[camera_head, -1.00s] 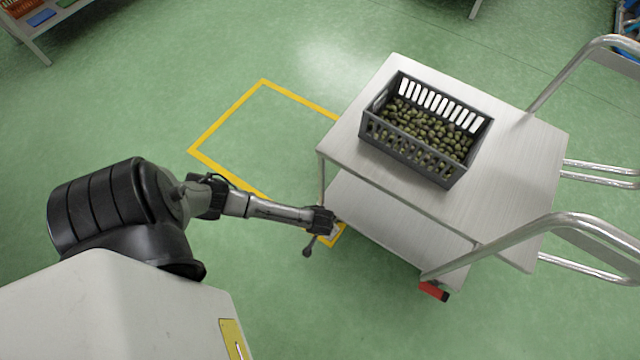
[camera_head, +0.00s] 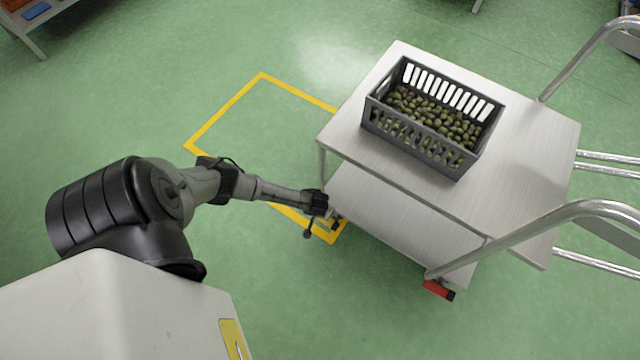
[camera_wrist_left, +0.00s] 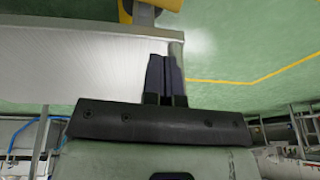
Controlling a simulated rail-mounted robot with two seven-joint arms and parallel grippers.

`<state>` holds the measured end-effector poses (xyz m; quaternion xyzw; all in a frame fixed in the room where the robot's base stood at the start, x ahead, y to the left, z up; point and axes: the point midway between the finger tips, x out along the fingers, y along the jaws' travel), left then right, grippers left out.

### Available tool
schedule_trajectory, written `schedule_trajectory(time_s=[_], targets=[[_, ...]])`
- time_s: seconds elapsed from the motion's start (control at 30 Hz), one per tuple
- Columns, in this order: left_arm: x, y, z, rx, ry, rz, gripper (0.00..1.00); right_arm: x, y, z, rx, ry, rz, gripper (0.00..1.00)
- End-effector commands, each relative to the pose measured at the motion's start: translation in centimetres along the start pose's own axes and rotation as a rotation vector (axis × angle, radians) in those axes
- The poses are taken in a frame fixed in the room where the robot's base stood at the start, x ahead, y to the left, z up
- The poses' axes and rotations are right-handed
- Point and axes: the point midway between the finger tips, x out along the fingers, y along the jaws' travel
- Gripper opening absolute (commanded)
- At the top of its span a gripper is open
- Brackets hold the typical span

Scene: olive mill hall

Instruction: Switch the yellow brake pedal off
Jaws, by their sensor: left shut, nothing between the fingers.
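The metal trolley (camera_head: 510,150) stands to the right of my left arm. My left gripper (camera_head: 334,216) is low by its left corner, beside the lower shelf, and is partly hidden by my wrist in the head view. In the left wrist view its two fingers (camera_wrist_left: 165,78) are shut together with nothing between them. A yellow part (camera_wrist_left: 170,4), which looks like the yellow brake pedal, shows at the top edge, cut off, beyond the trolley's pale board (camera_wrist_left: 90,62). The fingertips look apart from it. The yellow pedal cannot be made out in the head view. My right gripper is out of view.
A grey crate (camera_head: 414,150) of olives stands on the trolley's top. A red pedal (camera_head: 438,290) shows at its near lower corner. Metal handles (camera_head: 580,212) stick out at the right. Yellow floor tape (camera_head: 222,110) lies beyond my arm.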

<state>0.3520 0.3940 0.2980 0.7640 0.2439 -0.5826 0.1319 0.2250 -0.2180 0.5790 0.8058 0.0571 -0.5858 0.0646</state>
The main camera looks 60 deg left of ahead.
Motion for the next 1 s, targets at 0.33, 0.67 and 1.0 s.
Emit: schedule_trajectory(time_s=[0.33,0.67,1.0], targets=[[6.8,0.1,0.1,0.000,0.002,-0.001,0.00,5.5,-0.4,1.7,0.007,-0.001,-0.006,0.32],[10.5,-0.4,0.7,0.001,0.002,-0.001,0.00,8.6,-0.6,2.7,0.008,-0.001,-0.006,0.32],[11.6,-0.6,1.1,-0.001,0.001,0.000,0.00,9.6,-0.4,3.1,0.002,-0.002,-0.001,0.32]])
